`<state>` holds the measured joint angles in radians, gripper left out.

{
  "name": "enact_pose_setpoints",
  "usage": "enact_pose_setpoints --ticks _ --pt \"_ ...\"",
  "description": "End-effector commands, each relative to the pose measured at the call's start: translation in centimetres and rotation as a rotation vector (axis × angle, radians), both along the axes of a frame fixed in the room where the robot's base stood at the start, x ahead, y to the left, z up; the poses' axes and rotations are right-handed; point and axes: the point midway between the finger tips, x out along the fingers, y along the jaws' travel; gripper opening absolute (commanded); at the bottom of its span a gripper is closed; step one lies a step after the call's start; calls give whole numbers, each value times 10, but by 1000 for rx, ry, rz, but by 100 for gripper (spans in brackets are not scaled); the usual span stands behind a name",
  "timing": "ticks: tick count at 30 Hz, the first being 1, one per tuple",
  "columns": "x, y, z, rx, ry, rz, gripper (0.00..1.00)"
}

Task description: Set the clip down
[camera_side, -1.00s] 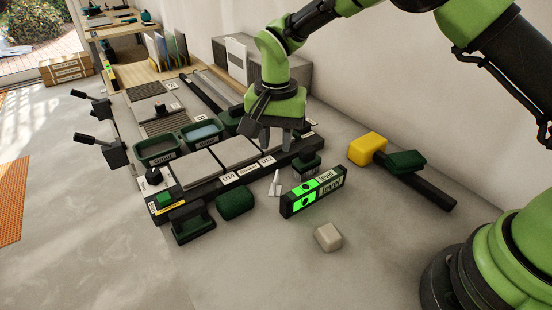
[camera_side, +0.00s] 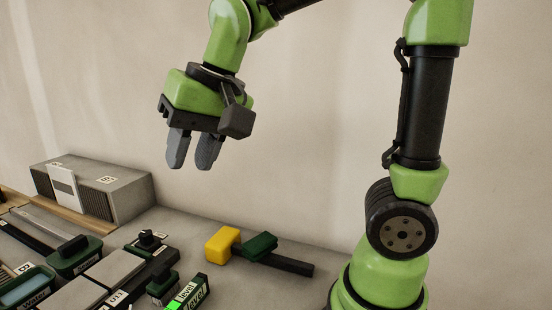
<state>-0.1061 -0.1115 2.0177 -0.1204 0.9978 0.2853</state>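My gripper (camera_side: 190,160) hangs high above the bench against the wall, fingers pointing down. Its two grey fingers stand apart, and I see nothing between them. No clip can be made out with certainty in this view. A small black knobbed piece (camera_side: 147,239) sits on the dark rail beside a grey tile (camera_side: 114,268), well below and left of the gripper. I cannot tell what it is. A green-and-black block (camera_side: 162,287) stands near the rail's front end.
A level (camera_side: 188,294) with a lit green window lies at the bottom edge, partly cut off. A yellow-headed mallet (camera_side: 222,244) has a dark green piece (camera_side: 261,246) against its handle. A grey ribbed box (camera_side: 125,195) stands left by the wall. A green tray (camera_side: 27,290) is bottom left.

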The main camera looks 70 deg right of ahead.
Motion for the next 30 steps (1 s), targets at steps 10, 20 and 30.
enact_pose_setpoints --ticks 10,20,30 --pt "-99 -17 4 -41 -248 111 30" --pt "-111 -18 -2 -54 -282 130 30" --pt "-111 -18 -1 -53 -281 129 30"
